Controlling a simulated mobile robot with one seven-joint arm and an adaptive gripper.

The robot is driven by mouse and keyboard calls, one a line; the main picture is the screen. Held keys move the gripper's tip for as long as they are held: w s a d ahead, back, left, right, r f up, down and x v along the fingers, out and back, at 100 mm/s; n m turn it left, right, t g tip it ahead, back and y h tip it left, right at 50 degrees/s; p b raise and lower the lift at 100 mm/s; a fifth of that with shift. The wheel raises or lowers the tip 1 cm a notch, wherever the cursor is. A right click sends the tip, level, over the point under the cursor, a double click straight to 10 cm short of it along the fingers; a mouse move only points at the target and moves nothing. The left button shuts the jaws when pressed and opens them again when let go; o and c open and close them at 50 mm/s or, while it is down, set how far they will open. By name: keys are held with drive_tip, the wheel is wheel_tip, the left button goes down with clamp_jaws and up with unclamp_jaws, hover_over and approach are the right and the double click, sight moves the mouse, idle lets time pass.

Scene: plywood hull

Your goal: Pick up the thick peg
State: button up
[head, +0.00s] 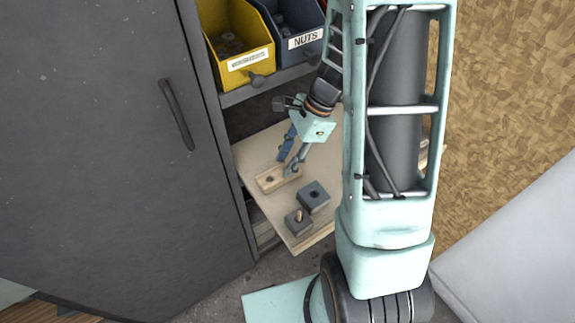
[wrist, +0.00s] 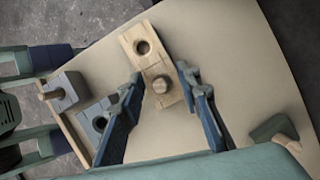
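A wooden block (head: 270,182) lies on the board; the wrist view shows it (wrist: 131,41) with an empty round hole and a round wooden peg (wrist: 161,85) standing in its near end. This peg looks thick, but I cannot be sure it is the thick one. My gripper (head: 288,164) is open and points down at the block. In the wrist view its two fingers (wrist: 160,76) are spread, one on either side of the block's peg end, apart from the peg. In the head view the fingers hide this peg.
A grey block with a peg (head: 298,223) and a grey block with an empty hole (head: 314,196) stand near the board's front edge. A dark green block (wrist: 274,127) lies at the wrist view's right. Yellow (head: 238,40) and blue (head: 290,28) bins sit behind; a grey door (head: 100,130) stands left.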

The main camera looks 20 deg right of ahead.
sight(287, 162)
drive_tip(key=c, duration=0.7)
drive_tip(key=shift+r, duration=0.2)
drive_tip(key=shift+r+p, duration=0.55)
drive_tip(key=shift+p, duration=0.1)
drive_tip(key=r+p, duration=0.1)
drive_tip(key=r, duration=0.1)
drive_tip(key=r+p, duration=0.1)
drive_tip(key=shift+s+a+p, duration=0.15)
drive_tip(key=shift+s+p, duration=0.1)
drive_tip(key=shift+p, duration=0.1)
drive_tip(key=s+a+r+p, duration=0.1)
drive_tip(key=s+a+r, duration=0.1)
drive_tip(key=s, duration=0.1)
drive_tip(key=s+a+r+p, duration=0.1)
drive_tip(key=s+a+r, duration=0.1)
drive_tip(key=s+r, duration=0.1)
drive_tip(key=s+a+r+p, duration=0.1)
drive_tip(key=s+a+r, duration=0.2)
drive_tip(key=s, duration=0.2)
drive_tip(key=shift+s+r, duration=0.15)
drive_tip(key=shift+r, duration=0.1)
